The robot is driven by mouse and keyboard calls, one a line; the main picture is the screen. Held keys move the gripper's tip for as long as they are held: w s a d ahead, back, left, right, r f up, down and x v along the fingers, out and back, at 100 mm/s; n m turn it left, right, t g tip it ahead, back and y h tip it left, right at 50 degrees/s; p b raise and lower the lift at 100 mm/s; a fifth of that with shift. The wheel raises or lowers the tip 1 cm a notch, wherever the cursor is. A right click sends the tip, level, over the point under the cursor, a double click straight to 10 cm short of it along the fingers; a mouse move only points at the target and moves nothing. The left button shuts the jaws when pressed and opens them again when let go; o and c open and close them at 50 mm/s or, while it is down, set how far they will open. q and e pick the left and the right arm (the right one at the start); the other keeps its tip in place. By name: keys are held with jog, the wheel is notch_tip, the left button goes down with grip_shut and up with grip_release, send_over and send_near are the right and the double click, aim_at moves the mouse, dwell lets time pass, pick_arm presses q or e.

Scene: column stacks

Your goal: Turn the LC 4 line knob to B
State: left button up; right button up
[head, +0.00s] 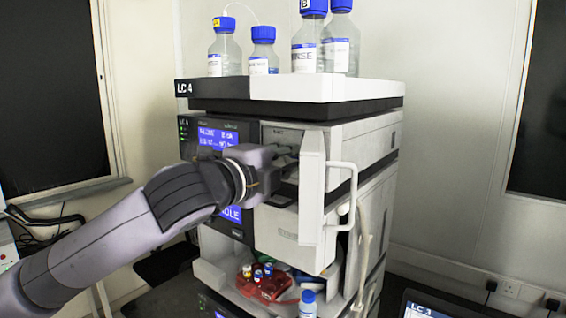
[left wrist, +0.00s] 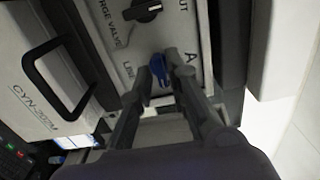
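The LC 4 line knob (left wrist: 158,69) is small and blue, on a light panel in the left wrist view. "LINE" is printed to its left and an "A" to its right. My left gripper (left wrist: 159,72) has its two dark fingertips close together on either side of the knob and looks shut on it. A B mark cannot be made out. In the head view the left gripper (head: 288,164) reaches into the module on the "LC 4" stack (head: 300,90), beside the open door, and hides the knob. My right gripper is not in view.
A black purge valve knob (left wrist: 143,11) sits close by on the same panel. The open white door (head: 312,200) with its handle stands just right of the gripper. Several blue-capped bottles (head: 222,47) stand on top. A red tray of vials (head: 265,288) is below.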

pick_arm(q)
jog(key=v, duration=1.1)
jog(key=shift+s+a, duration=0.2)
jog(key=shift+s, duration=0.15)
jog(key=shift+f, duration=0.1)
